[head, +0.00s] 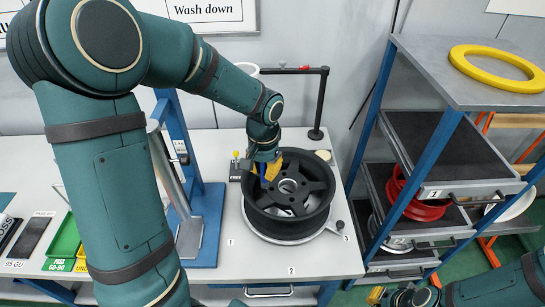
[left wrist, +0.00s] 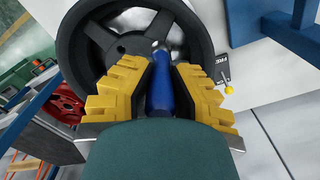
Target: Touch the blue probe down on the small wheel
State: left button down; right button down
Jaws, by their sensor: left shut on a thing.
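A black spoked wheel (head: 318,205) lies flat on a round silver plate (head: 262,232) on the table; it also shows in the left wrist view (left wrist: 205,30). My left gripper (head: 269,168) is over the wheel's left part. Its yellow fingers (left wrist: 160,95) are shut on the blue probe (left wrist: 163,85), whose tip points toward the wheel's spokes. In the head view only a little of the probe (head: 262,171) shows between the fingers. I cannot tell whether the tip touches the wheel. My right gripper (head: 376,295) is low at the bottom right, partly cut off.
A blue post stand (head: 207,215) is left of the wheel, and a black upright rod (head: 320,105) is behind it. A shelf rack (head: 440,75) on the right holds a red wheel (head: 405,195) and a yellow ring (head: 495,66). A green tray (head: 65,240) is at the left.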

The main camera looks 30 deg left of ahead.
aim_at(264, 187)
pick_arm(q)
jog(key=shift+s+f, duration=0.15)
jog(key=shift+f, duration=0.35)
notch_tip(264, 187, down, 4)
jog(key=shift+r+b, duration=0.2)
jog(key=shift+b, duration=0.5)
jog(key=shift+f+b, duration=0.45)
jog(key=shift+f, duration=0.2)
jog(key=shift+s+f+b, duration=0.1)
jog(key=shift+f+b, duration=0.3)
jog(key=shift+f, duration=0.05)
dwell(1.0)
jog(key=shift+r+p, duration=1.7)
jog(key=shift+r, duration=1.85)
